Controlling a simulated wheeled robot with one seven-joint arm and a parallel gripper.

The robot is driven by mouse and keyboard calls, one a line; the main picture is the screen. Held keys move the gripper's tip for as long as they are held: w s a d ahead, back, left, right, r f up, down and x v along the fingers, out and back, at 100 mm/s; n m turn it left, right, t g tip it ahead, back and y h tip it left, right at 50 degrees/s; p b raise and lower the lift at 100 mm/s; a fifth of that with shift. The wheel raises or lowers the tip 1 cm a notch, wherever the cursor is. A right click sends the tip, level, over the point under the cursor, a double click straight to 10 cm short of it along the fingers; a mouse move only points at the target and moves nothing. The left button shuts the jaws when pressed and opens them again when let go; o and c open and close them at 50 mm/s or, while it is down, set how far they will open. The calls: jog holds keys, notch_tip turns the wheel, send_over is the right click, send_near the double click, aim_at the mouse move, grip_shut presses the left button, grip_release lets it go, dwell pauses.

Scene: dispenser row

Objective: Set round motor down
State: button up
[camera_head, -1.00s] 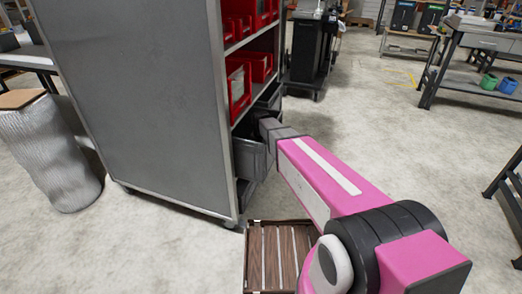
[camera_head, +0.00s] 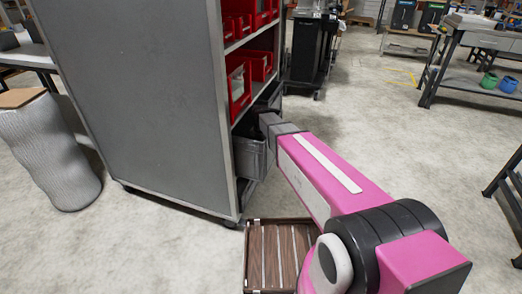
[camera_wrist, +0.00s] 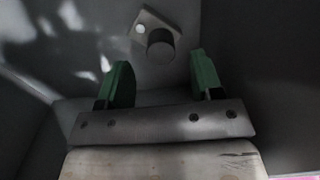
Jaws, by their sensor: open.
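A round motor (camera_wrist: 160,42), a short dark cylinder on a square plate, lies on the grey floor of a bin in the wrist view. My gripper (camera_wrist: 160,75) is open, its two green fingers spread apart below the motor in that view. The motor shows beyond the fingertips, and nothing is held between them. In the head view my arm reaches into a grey bin (camera_head: 249,158) on the low shelf of the grey rack. The fingers and the motor are hidden from the head view.
The grey rack (camera_head: 135,95) has red bins (camera_head: 238,85) on its upper shelves. A slatted wooden tray (camera_head: 257,255) is on the floor below my arm. Bin walls stand close around my gripper.

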notch_tip(320, 180, up, 10)
jog(key=shift+r, duration=0.25)
dwell(0.4)
